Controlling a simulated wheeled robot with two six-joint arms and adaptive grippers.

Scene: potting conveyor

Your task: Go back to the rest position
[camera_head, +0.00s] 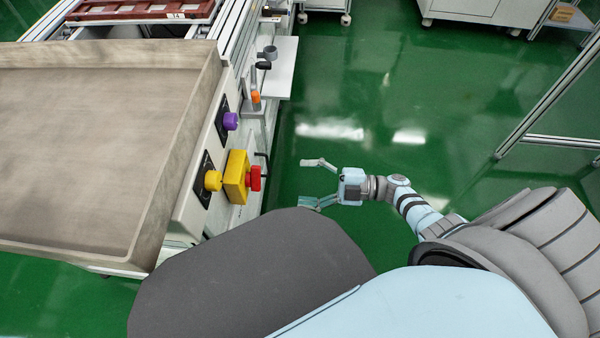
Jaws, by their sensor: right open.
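My right gripper (312,182) is open and empty over the green floor, to the right of the conveyor's side. Its two fingers are spread apart and point left. A gap of floor shows between them and the red knob on the conveyor frame. My right arm comes in from the right, bent, with the forearm lying behind the gripper. My left gripper and left arm are not in view.
A large beige tray (170,170) stands at the left. Beside it the panel carries a purple knob (231,121), a yellow knob (213,181) and a red button (255,178) on a yellow box. White cabinets (480,10) stand far back. The green floor (420,90) between is clear.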

